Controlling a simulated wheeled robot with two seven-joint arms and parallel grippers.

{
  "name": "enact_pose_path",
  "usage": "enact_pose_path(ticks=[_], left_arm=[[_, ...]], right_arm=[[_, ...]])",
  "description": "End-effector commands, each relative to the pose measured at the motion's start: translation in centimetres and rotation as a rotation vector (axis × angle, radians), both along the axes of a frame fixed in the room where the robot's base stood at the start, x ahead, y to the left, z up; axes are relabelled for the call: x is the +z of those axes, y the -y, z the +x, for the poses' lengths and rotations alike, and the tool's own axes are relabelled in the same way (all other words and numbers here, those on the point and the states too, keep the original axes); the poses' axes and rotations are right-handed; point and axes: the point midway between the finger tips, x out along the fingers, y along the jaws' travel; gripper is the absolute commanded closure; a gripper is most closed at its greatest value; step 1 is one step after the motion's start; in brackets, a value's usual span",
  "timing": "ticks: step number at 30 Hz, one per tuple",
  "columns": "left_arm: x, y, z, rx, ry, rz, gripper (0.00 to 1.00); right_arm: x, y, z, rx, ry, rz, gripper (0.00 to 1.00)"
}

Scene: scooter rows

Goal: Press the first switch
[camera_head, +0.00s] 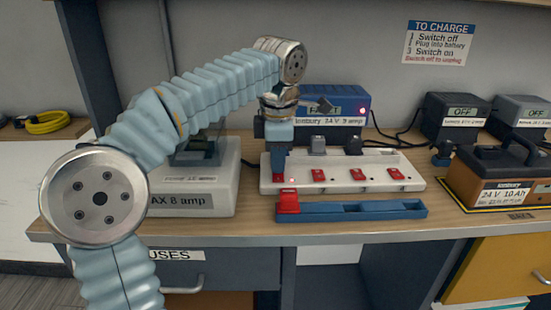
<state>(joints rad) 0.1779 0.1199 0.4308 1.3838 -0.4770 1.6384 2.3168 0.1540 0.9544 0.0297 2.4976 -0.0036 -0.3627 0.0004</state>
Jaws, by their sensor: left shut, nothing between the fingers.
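A white switch strip (400,166) lies on the bench with several red switches in a row. The first switch (278,178) is at its left end, with a small light beside it. My left gripper (279,168) is shut and empty. It points down directly over the first switch and hides its upper part; I cannot tell whether it touches. The second switch (318,175), further right, is clear of the gripper. Grey and black plugs (317,145) stand at the strip's back edge. My right gripper is not in view.
A blue tray (370,209) with a red block (288,201) at its left end lies in front of the strip. A blue charger (345,104) with a lit red light stands behind.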

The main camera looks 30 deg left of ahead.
Motion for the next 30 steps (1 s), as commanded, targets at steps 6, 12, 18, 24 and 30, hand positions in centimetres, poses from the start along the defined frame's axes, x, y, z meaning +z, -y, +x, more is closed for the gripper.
enact_pose_path(ticks=[6,12,18,24,30], left_arm=[[-0.5,-0.1,0.1,0.0,-0.001,0.0,1.0],[-0.6,-0.1,0.1,0.0,-0.004,0.0,1.0],[-0.6,0.3,-0.5,-0.002,-0.007,0.0,1.0],[-0.4,0.7,-1.2,-0.001,-0.007,0.0,1.0],[-0.3,0.8,-1.3,0.0,-0.004,0.0,1.0]], right_arm=[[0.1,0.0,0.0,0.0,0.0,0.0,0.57],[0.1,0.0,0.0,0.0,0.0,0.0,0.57],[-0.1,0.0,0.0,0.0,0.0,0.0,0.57],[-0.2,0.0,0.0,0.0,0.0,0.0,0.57],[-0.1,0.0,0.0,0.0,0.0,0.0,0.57]])
